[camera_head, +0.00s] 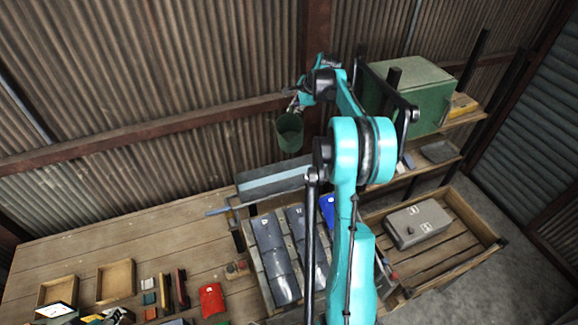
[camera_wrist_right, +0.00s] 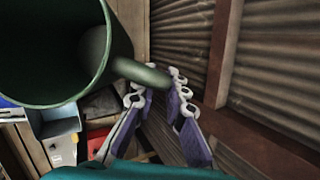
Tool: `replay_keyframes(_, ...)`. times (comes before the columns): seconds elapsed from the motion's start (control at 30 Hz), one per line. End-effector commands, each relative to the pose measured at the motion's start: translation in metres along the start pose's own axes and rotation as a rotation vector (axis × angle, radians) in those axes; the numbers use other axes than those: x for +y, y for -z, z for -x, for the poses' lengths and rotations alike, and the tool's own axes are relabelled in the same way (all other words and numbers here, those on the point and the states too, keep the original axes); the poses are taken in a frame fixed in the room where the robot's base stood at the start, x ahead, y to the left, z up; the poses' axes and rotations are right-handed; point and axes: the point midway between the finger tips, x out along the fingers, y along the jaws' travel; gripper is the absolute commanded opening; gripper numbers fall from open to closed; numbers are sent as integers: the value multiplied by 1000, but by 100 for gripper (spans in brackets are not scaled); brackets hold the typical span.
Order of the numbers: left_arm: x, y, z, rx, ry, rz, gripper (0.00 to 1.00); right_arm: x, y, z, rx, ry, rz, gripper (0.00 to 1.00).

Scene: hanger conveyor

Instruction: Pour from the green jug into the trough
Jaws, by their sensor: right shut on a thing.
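The green jug (camera_head: 290,132) hangs in the air near the corrugated wall, above and a little right of the trough. It looks close to upright, with its rim at the top. My right gripper (camera_head: 297,101) is shut on the jug's handle. In the right wrist view the fingers (camera_wrist_right: 155,98) close around the handle beside the jug (camera_wrist_right: 52,102), whose wide dark mouth faces the camera. I cannot make out its contents. The grey trough (camera_head: 272,182) is mounted above the back edge of the bench, apart from the jug. My left gripper is not in view.
Dark grey bins (camera_head: 268,245) stand below the trough. A wooden crate (camera_head: 480,225) with a grey box (camera_head: 417,222) is at right. A green cabinet (camera_head: 420,90) sits on shelving behind my right arm. The wooden bench (camera_head: 90,245) has bare room at left.

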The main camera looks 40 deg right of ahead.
Motion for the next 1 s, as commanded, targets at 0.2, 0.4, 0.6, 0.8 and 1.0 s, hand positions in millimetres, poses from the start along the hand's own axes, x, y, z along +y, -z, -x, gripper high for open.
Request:
replay_keyframes(0.2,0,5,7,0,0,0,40,3,4,-9,-28,-130,-54,0)
replay_keyframes(0.4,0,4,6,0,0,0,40,4,4,-10,-29,-136,-57,0)
replay_keyframes(0.6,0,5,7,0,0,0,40,8,6,-18,-42,-194,-82,0)
replay_keyframes(0.8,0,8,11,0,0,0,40,23,9,-33,-76,-351,-147,0)
replay_keyframes(1.0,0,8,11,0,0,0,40,28,10,-37,-87,-402,-168,0)
